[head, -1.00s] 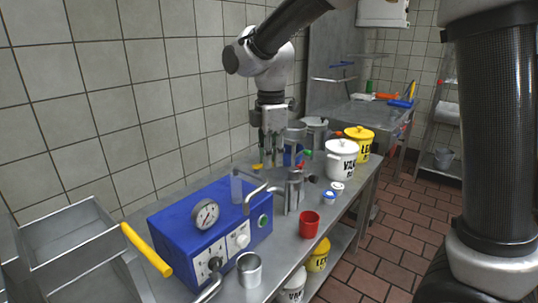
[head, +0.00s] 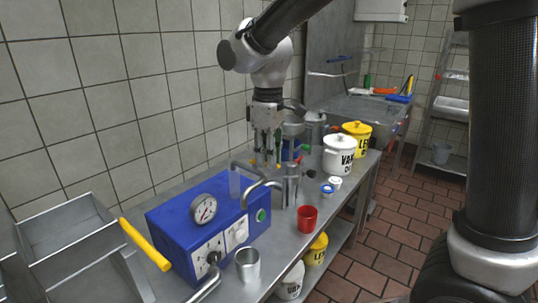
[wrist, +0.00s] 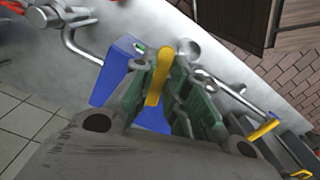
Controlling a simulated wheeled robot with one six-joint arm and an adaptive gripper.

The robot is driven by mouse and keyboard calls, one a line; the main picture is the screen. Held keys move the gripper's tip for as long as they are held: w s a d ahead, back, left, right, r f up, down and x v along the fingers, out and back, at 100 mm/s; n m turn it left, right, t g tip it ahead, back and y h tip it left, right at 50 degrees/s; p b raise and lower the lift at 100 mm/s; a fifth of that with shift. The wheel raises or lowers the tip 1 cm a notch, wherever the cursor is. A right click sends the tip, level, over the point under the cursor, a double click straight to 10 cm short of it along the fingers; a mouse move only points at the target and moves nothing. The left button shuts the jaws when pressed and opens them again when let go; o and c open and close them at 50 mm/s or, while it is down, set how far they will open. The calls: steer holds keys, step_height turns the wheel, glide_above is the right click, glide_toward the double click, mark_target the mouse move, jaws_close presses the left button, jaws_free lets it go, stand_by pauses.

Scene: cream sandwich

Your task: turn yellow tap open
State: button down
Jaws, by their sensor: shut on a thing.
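My gripper (head: 266,158) points straight down over the back of the steel bench, behind the blue box. It also shows in the wrist view (wrist: 160,92), where its green-padded fingers are closed around a yellow lever (wrist: 160,70), the yellow tap handle. The lever stands lengthwise between the pads, in front of a blue body (wrist: 115,68). In the head view, the fingers and bench equipment largely hide this handle, and the tap's opening angle cannot be told.
A blue box (head: 180,219) with a gauge stands in front of my gripper, beside bent steel pipes (head: 292,185). A red cup (head: 307,219), a metal cup (head: 248,264) and a white pot (head: 338,155) stand nearby. A larger yellow handle (head: 146,244) sticks out at left.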

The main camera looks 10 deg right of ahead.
stand_by(0.3)
steer(key=c, duration=1.4)
jaws_free()
step_height(320, 180, up, 12)
steer(key=shift+r, duration=0.1)
steer(key=shift+m, duration=0.3)
